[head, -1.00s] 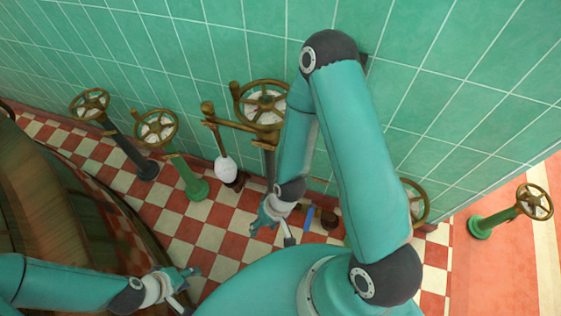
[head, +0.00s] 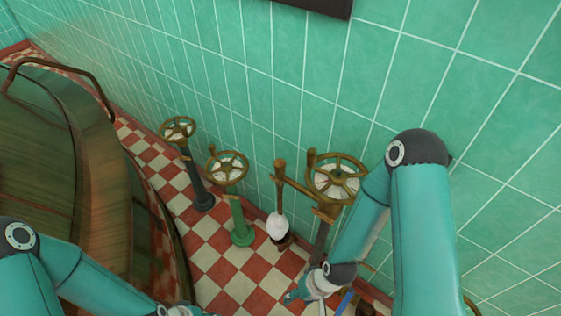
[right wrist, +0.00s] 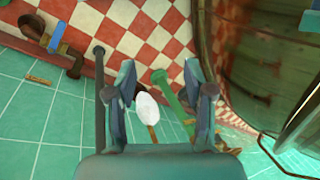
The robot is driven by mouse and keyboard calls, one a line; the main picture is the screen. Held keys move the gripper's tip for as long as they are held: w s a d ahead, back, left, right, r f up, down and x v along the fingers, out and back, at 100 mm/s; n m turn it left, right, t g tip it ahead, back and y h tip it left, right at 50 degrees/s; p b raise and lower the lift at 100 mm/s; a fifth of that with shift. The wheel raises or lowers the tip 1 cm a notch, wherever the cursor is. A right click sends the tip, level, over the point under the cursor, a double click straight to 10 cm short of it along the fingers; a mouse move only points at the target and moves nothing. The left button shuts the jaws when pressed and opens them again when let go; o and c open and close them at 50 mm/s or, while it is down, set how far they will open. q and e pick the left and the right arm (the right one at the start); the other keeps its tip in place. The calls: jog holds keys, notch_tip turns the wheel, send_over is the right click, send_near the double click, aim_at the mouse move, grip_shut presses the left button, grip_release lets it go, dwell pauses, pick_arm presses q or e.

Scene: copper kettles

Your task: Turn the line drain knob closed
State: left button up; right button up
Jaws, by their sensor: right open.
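No label shows which knob is the line drain's. A low brown pipe with a blue part (right wrist: 57,36) shows in the right wrist view. My right gripper (head: 303,293) is low, below the large wheel. In the right wrist view my right gripper (right wrist: 159,75) is open and empty. My left gripper (head: 185,312) is mostly cut off at the bottom edge.
A big copper kettle (head: 95,170) fills the left. The green tiled wall (head: 300,80) stands behind the posts. The checkered floor (head: 225,275) is clear between kettle and posts.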

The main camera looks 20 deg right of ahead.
jog(key=shift+o, duration=1.2)
jog(key=shift+w+f+b, duration=0.2)
jog(key=shift+w+b, duration=0.15)
jog(key=shift+b, duration=0.05)
jog(key=t+h+b, duration=0.7)
jog(key=t+b, duration=1)
jog(key=b, duration=1.4)
send_near(281, 167)
jog(key=w, duration=0.4)
jog(key=w+d, duration=0.1)
jog(key=w, duration=0.3)
jog(key=w+d+b, duration=0.1)
jog(key=w, duration=0.3)
jog(key=shift+f, duration=0.1)
